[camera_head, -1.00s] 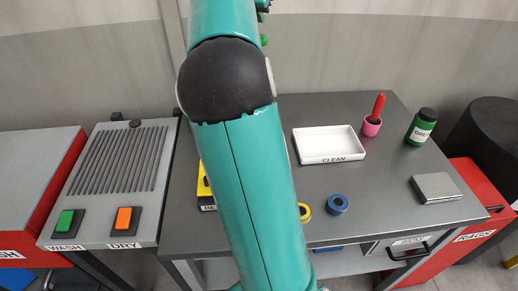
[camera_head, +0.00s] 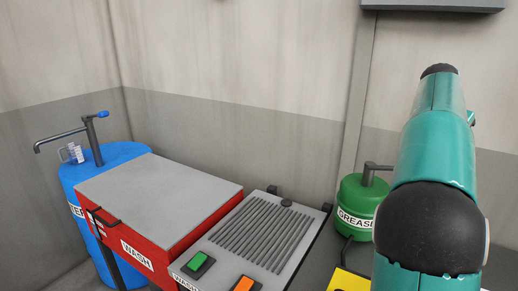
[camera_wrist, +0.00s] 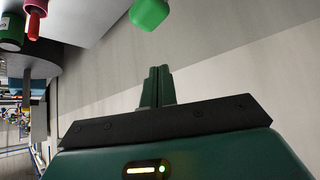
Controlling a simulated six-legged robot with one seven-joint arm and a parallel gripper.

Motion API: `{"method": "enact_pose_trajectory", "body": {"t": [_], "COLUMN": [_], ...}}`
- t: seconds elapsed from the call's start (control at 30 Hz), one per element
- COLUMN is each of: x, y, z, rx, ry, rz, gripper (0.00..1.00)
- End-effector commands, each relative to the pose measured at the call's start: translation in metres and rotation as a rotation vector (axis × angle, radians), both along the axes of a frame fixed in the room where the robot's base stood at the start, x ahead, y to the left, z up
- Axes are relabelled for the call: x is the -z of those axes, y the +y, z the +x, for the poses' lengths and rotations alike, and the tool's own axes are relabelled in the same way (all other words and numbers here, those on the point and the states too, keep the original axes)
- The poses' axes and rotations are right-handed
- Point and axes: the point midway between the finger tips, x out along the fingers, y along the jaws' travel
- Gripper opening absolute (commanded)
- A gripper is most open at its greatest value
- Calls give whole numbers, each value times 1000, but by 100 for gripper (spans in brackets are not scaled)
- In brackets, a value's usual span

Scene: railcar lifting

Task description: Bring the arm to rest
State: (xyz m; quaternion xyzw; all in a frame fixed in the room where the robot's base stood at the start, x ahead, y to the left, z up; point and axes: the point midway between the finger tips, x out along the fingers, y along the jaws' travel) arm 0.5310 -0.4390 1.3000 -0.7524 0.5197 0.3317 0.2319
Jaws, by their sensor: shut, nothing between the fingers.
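My arm, teal with a black joint, rises at the right of the head view. My gripper (camera_wrist: 158,87) shows in the wrist view with its two dark green fingers together and nothing between them. It is held up in the air, apart from the things around it. The gripper itself is not seen in the head view.
The head view shows a red wash box (camera_head: 155,205), a ribbed grey panel (camera_head: 262,237) with green and orange buttons, a blue barrel (camera_head: 85,190) with a tap, and a green grease can (camera_head: 360,198). A red-handled tool (camera_wrist: 34,20) and a green bottle (camera_wrist: 12,31) show in the wrist view.

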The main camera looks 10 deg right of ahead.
Motion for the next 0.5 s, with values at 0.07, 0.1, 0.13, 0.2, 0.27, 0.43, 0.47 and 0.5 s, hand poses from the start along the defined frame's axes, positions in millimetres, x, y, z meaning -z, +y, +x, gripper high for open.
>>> {"method": "enact_pose_trajectory", "body": {"t": [0.07, 0.1, 0.13, 0.2, 0.27, 0.43, 0.47, 0.5], "x": [2, 5, 7, 13, 19, 37, 40, 44], "y": [11, 19, 27, 49, 70, 135, 147, 163], "z": [-5, -9, -11, -18, -24, -43, -47, -53], "rx": [-31, -51, -72, -129, -184, -348, -380, -420], "ry": [-5, -6, -8, -9, -8, 0, 3, 6], "rz": [27, 47, 64, 102, 134, 208, 217, 229], "gripper": [0, 0, 0, 0, 0, 0, 0, 0]}}
